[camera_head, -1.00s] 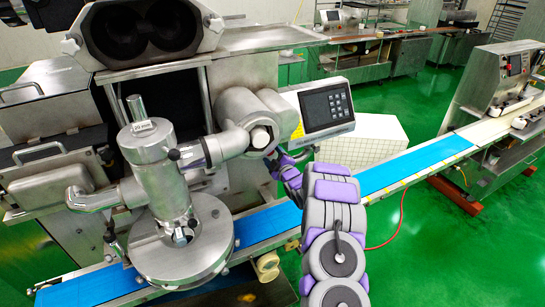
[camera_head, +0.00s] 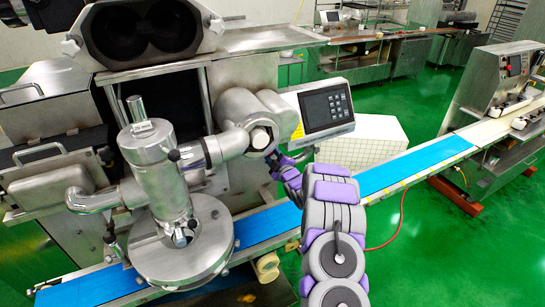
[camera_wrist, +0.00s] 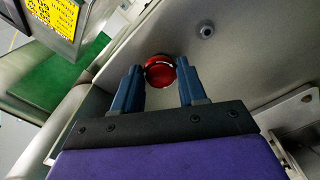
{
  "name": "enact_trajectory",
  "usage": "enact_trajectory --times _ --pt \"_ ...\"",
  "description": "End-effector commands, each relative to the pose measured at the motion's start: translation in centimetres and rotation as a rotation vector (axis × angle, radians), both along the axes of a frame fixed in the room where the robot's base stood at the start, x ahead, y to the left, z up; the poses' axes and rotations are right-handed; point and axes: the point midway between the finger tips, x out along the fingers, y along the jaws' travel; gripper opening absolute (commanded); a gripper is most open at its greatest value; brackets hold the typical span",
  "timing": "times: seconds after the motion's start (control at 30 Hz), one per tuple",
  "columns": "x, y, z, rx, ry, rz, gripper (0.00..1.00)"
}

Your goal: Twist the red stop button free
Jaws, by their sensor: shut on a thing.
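The red stop button (camera_wrist: 160,71) is round and sits on a grey metal panel (camera_wrist: 240,50) in the wrist view. My gripper (camera_wrist: 160,76) has its two blue fingers on either side of the button, left and right, at its edges. It is shut on the button. In the head view my gripper (camera_head: 277,164) is beside the machine, below the control screen, and the button is hidden there.
The control screen (camera_head: 326,107) stands just above my gripper. A metal pipe and cylinder (camera_head: 155,165) are to its left. The blue conveyor belt (camera_head: 415,165) runs below and to the right. A small bolt (camera_wrist: 207,31) is on the panel near the button.

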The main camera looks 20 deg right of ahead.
Motion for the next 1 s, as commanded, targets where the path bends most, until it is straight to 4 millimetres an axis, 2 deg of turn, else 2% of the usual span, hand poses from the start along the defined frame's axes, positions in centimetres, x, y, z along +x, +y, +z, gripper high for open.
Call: enact_trajectory --times 0.27,1.0 --pt "-0.04 0.08 -0.12 0.074 0.008 0.001 0.11" --pt "0.21 0.12 -0.17 0.602 0.025 0.0 0.11"
